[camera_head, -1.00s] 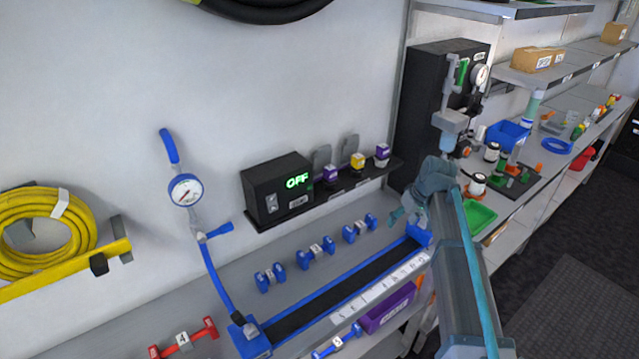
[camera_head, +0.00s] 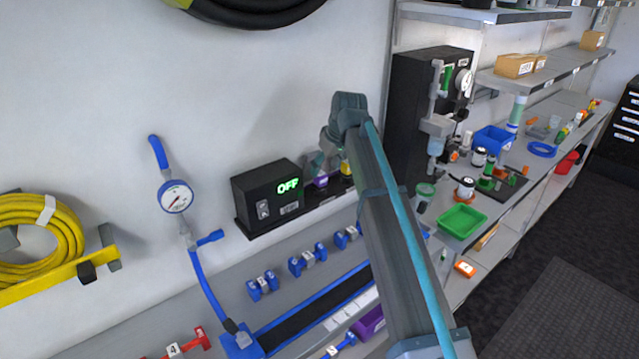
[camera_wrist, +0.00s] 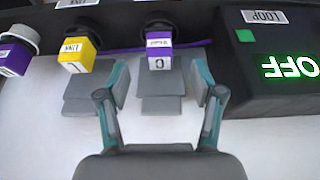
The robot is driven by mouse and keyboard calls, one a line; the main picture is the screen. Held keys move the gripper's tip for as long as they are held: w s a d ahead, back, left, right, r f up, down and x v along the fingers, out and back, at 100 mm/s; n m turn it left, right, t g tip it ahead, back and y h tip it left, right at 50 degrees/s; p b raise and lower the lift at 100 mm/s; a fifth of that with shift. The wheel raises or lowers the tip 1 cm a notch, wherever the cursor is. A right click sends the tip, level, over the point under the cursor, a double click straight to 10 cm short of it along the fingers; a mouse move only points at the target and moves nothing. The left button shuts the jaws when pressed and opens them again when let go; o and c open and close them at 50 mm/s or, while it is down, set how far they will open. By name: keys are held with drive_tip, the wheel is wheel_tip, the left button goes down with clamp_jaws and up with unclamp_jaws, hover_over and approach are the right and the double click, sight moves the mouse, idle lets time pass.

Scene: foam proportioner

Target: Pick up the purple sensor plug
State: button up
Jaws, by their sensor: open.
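A purple plug (camera_wrist: 158,50) with a white label sits in a dark round socket on the black ledge, between and just beyond my open fingertips in the wrist view. It also shows in the head view (camera_head: 320,182), just below my gripper (camera_head: 322,160). My gripper (camera_wrist: 160,88) is open and holds nothing; the fingers stand either side of the plug's line, apart from it. A second purple plug (camera_wrist: 14,58) stands at the far left of the wrist view; my arm hides it in the head view.
A yellow plug (camera_wrist: 78,54) stands close beside the nearer purple one. A black box (camera_head: 269,198) with a green OFF display borders it on the other side. A purple cable (camera_wrist: 120,48) runs along the ledge. Grey plates (camera_wrist: 160,85) lie behind the plugs.

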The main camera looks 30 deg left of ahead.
sight(322, 174)
drive_tip(key=shift+p+x, duration=1.35)
drive_tip(key=shift+x, duration=1.75)
drive_tip(key=shift+c, duration=0.2)
clamp_jaws()
drive_tip(key=shift+r, duration=0.15)
